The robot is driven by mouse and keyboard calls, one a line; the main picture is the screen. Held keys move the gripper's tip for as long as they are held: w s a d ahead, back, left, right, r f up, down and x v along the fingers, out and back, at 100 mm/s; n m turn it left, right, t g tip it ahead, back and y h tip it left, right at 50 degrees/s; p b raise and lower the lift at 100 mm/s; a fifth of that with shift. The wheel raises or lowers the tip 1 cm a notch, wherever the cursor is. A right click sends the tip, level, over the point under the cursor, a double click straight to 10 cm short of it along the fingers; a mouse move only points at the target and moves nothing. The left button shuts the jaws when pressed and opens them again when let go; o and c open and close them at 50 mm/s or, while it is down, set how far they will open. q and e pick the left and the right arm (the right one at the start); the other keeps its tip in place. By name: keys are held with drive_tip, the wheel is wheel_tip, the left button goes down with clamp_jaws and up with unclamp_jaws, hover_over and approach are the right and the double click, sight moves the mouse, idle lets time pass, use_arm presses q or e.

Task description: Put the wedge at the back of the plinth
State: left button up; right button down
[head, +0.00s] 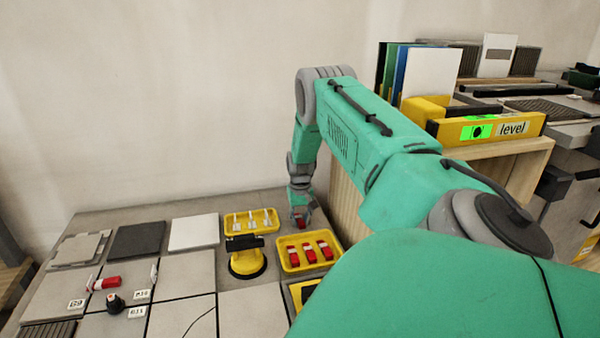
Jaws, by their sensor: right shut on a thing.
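My right arm reaches over from the right. Its gripper (299,217) is small and far off, behind the yellow tray of red wedges. It is shut on a small red thing that looks like a wedge (298,221), mostly hidden by the fingers. The pale wooden plinth (346,200) stands just right of the gripper, and my arm covers much of it. A yellow level (490,127) with a lit green display lies on its top. I cannot see the plinth's back base edge clearly. My left gripper is not in view.
Red wedges lie in a yellow tray (282,262); white clips are in another tray (274,228) behind. A yellow suction lifter (247,262) stands beside them. Tiles (193,233) and another red wedge (106,283) lie left. Boards and tiles are stacked at the right (432,74).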

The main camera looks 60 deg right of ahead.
sight(300, 220)
drive_tip(key=c, duration=1.4)
unclamp_jaws()
wheel_tip(300, 220, up, 12)
drive_tip(key=p, duration=0.5)
